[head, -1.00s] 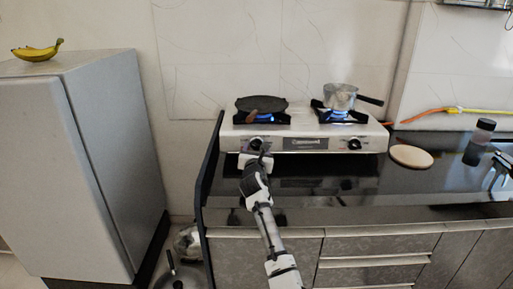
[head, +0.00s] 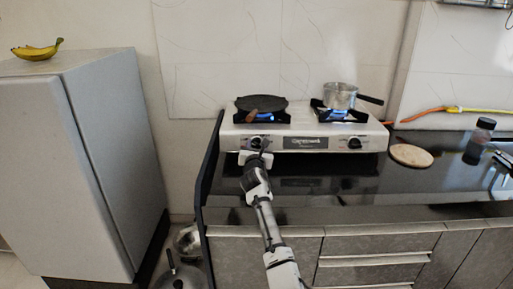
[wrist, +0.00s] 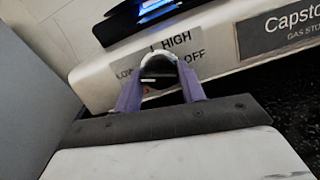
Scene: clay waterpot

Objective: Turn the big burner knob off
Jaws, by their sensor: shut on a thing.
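The white stove (head: 305,143) stands on the counter with two dark round knobs on its front. My gripper (head: 257,151) is at the left knob (head: 256,142), below the burner that bears a flat dark pan (head: 262,104). In the wrist view, the purple fingers of my gripper (wrist: 159,80) are shut on that knob (wrist: 158,70), one on each side. The LOW, HIGH and OFF label (wrist: 180,45) shows around it. The knob's pointer is hard to read. A blue flame (head: 262,116) burns under the pan. The right knob (head: 354,143) is untouched.
A metal pot (head: 340,96) sits on the right burner, over a blue flame. A round wooden board (head: 411,156) and a dark bottle (head: 479,142) are to the right. A dark panel (head: 208,160) borders the counter's left end, beside a grey fridge (head: 90,150).

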